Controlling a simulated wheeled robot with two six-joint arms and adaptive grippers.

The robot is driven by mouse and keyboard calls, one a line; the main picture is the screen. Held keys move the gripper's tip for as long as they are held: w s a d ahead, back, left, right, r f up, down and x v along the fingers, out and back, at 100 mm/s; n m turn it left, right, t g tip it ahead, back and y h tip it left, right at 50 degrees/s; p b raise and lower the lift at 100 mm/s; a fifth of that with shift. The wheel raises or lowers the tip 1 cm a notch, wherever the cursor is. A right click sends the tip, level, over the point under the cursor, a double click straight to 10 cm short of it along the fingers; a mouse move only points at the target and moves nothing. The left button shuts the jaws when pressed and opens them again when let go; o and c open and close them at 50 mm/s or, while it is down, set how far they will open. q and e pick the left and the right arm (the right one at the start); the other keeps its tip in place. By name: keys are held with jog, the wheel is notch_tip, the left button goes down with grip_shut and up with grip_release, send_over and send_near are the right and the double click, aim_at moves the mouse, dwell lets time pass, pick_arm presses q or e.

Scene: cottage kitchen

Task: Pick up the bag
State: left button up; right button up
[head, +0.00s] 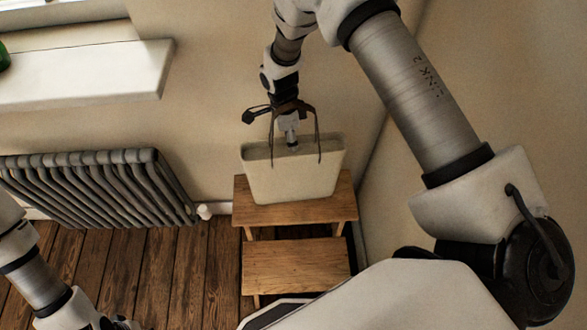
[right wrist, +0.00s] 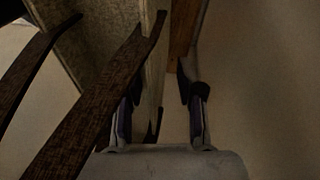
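The bag (head: 292,175) is a cream tote with dark brown handles, upright on the top step of a wooden step stool. My right gripper (head: 291,142) points down at the bag's top edge, between the two handles. In the right wrist view, its fingers (right wrist: 165,88) are apart. A pale bag wall (right wrist: 152,62) shows by the left finger, and a dark handle strap (right wrist: 95,100) crosses in front of the left side. I cannot tell whether the fingers touch the bag. My left arm shows at the lower left of the head view, but its fingers are not visible.
The wooden step stool (head: 295,265) stands close to the right wall corner. A grey radiator (head: 95,187) is on the wall to the left, under a white window sill (head: 90,75). Dark plank floor (head: 165,262) lies free left of the stool.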

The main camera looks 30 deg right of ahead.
jog(key=shift+s+d+f, duration=0.1)
jog(key=shift+s+f, duration=0.05)
jog(key=shift+f, duration=0.4)
jog(key=shift+s+f, duration=0.15)
jog(key=shift+f, duration=0.35)
grip_shut()
